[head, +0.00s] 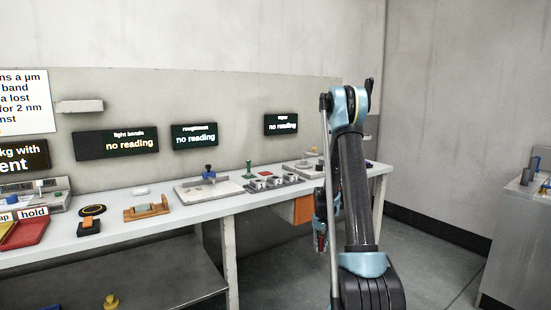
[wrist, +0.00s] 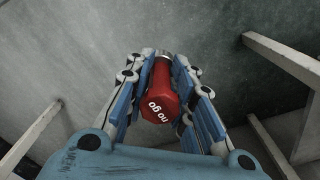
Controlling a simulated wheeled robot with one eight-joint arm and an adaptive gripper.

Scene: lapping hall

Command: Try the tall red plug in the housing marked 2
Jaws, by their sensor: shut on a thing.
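My gripper (wrist: 160,85) is shut on a red plug (wrist: 163,92) in the wrist view. The plug has a faceted red head lettered "no go", and a grey metal part shows beyond it. In the head view my gripper (head: 320,222) hangs beside the bench's front edge, with a bit of red at its lower end. On the bench, several round metal housings (head: 274,181) stand in a row on a dark base, left of my arm and apart from the plug. Their numbers are too small to read, so I cannot tell which is marked 2.
A green-handled plug (head: 249,168) stands behind the housings. A metal plate with a blue knob (head: 208,172) lies to their left. The bench (head: 160,219) has an orange box (head: 302,209) under it. Another grey bench (head: 520,225) stands at right. Open floor lies between.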

